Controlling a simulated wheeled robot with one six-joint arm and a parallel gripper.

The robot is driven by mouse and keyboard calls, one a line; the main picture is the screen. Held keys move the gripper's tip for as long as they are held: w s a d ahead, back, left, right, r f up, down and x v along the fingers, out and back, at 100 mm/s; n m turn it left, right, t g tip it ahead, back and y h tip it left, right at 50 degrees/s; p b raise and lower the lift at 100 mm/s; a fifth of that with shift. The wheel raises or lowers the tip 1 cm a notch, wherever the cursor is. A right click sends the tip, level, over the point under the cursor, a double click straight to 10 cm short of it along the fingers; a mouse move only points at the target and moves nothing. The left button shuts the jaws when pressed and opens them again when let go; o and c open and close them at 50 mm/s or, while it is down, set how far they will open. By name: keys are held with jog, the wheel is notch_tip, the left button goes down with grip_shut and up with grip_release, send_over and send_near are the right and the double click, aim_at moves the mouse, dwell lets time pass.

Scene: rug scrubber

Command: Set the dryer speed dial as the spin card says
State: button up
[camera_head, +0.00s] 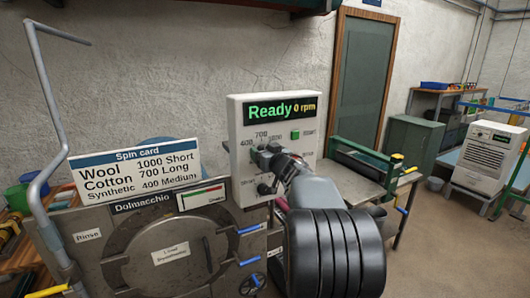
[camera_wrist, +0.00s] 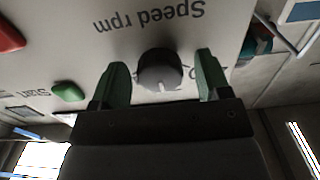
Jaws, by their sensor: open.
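The spin card (camera_head: 135,170) reads Wool 1000 Short, Cotton 700 Long, Synthetic 400 Medium. The white control box (camera_head: 240,125) shows "Ready 0 rpm" on its display (camera_head: 280,109). My gripper (camera_head: 266,157) is at the speed dial below the 400, 700 and 1000 marks and hides most of it. In the wrist view, upside down, the dark round speed dial (camera_wrist: 158,76) sits between the open green fingers of my gripper (camera_wrist: 160,60), with gaps at both sides. Its white mark points to the picture's bottom, the panel's upper side. Numbers there are hidden.
A green start button (camera_head: 295,134) is right of the dial; it also shows in the wrist view (camera_wrist: 68,92), near one finger. A second dark knob (camera_head: 264,188) is below. A metal machine (camera_head: 125,250) labelled Dolmacchio stands at the left. Floor at the right is open.

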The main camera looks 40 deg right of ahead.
jog(key=c, duration=0.9)
jog(key=shift+n, duration=0.3)
jog(key=n+b, duration=0.2)
jog(key=n, duration=0.3)
jog(key=shift+f+n, duration=0.1)
jog(key=shift+n, duration=0.3)
jog(key=n+b, duration=0.2)
jog(key=n, duration=0.3)
jog(key=shift+n, duration=0.4)
